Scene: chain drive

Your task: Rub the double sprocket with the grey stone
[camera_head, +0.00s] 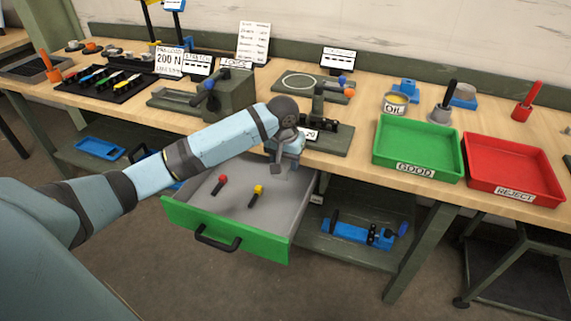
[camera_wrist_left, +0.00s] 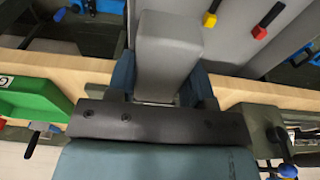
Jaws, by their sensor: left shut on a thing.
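My left gripper (camera_head: 284,150) is over the back right part of the open green drawer, close to the bench's front edge. It is shut on the grey stone (camera_wrist_left: 168,45), a plain block between the two blue fingers in the left wrist view. The stone also shows small below the gripper in the head view (camera_head: 279,168). I cannot pick out the double sprocket for sure; my arm hides part of the bench behind it. My right gripper is not in view.
The green drawer (camera_head: 188,216) holds a red-topped and a yellow-topped tool. A fixture (camera_head: 327,138) stands on the bench just behind the gripper. A green GOOD tray (camera_head: 418,150) and a red REJECT tray (camera_head: 513,168) are at right. A vise-like green machine (camera_head: 230,95) stands behind my arm.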

